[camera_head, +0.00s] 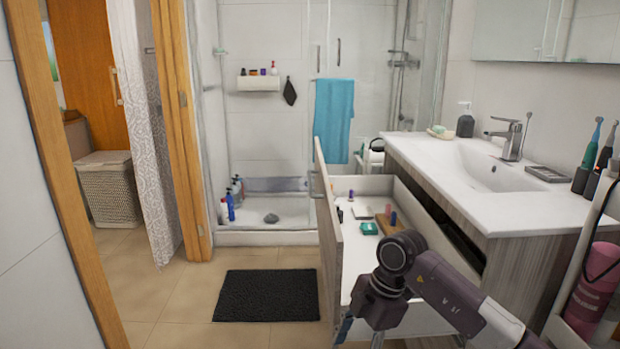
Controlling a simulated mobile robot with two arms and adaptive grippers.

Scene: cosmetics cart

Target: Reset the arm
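My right arm (440,285) comes in from the lower right and bends down in front of the open drawer. Its end drops toward the bottom edge, beside the drawer front (331,235). Only a small part of what seems to be my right gripper (347,328) shows there, so I cannot tell if it is open, shut or touching the drawer. My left arm and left gripper are not in view.
A pink bottle (594,280) stands at the right edge. Floor around the black mat (267,295) is clear.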

